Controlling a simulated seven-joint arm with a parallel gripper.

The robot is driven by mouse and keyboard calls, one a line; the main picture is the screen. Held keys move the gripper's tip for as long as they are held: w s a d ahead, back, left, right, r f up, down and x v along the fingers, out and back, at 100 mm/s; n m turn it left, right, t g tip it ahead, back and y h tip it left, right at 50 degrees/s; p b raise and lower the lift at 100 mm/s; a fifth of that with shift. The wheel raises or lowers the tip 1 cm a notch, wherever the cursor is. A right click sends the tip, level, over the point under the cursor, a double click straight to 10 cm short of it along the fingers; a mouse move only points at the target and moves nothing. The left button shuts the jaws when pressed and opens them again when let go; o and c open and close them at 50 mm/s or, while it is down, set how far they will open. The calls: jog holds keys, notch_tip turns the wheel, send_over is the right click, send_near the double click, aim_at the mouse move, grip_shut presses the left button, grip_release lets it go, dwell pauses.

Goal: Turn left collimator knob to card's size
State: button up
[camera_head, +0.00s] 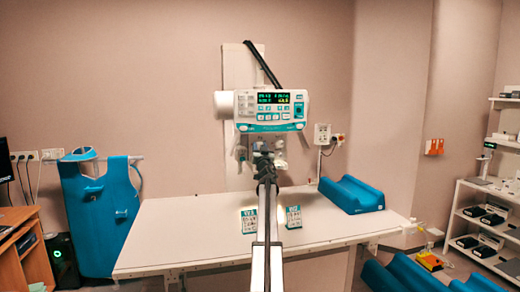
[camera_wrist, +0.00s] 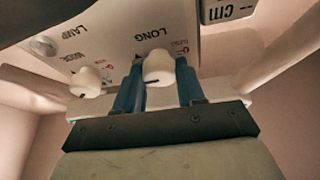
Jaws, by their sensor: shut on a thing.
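In the wrist view, one white collimator knob (camera_wrist: 158,67) sits between the two blue fingers of my gripper (camera_wrist: 160,78), which is shut on it. The upside-down word LONG is printed beside this knob. A dark pointer line shows on it. A second white knob (camera_wrist: 87,82) with a dark mark sits to the left, apart from the fingers. In the head view, my gripper (camera_head: 263,157) is below the white console (camera_head: 270,110) and hides part of the collimator. Two small cards, one left (camera_head: 249,220) and one right (camera_head: 293,217), stand on the table; their print is too small to read.
The white table (camera_head: 180,235) is mostly clear. A blue cushion (camera_head: 350,195) lies at its right. A blue apron (camera_head: 100,215) hangs at the left wall. Shelves (camera_head: 485,215) stand at the right. A dark display box marked cm (camera_wrist: 228,10) hangs near the knobs.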

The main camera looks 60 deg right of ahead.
jog(key=shift+c, duration=1.4)
jog(key=shift+n, duration=0.5)
jog(key=n+t+y, duration=0.1)
jog(key=n, duration=0.2)
jog(key=n+t+y, duration=0.2)
jog(key=n, duration=0.2)
jog(key=shift+s+d, duration=0.15)
jog(key=shift+d, duration=0.05)
jog(key=n+y, duration=0.2)
jog(key=n, duration=0.2)
jog(key=n+t+y, duration=0.1)
jog(key=n, duration=0.2)
jog(key=shift+r+n+y, duration=0.1)
jog(key=shift+n+y, duration=0.3)
jog(key=shift+n, duration=0.3)
jog(key=o, duration=1)
jog(key=shift+o, duration=0.2)
